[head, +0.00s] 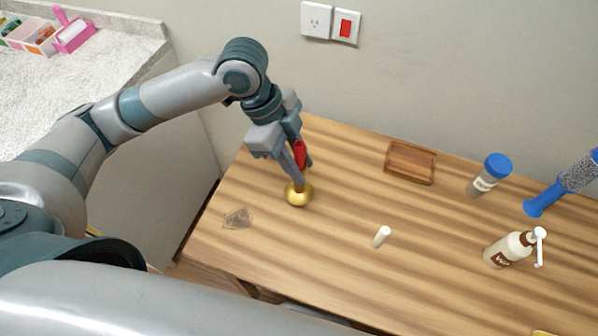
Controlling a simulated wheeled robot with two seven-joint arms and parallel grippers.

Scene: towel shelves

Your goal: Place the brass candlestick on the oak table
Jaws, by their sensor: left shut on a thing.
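The brass candlestick (298,195) has a round golden base and what looks like a red candle (299,153) in its top. My left gripper (301,172) points down over it and is shut on it, with its fingers hiding part of the stem. The candlestick is upright, over the left part of the oak table (335,255). The base is on the tabletop or very close above it; I cannot tell which. My right gripper is out of view.
A clear glass-like piece (238,218) lies to the left and a white cylinder (381,236) to the right. Farther right are a wooden tray (410,163), a blue-lidded jar (489,175), a pump bottle (507,250) and a blue-ended tube (562,184). A speckled counter (105,70) stands left.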

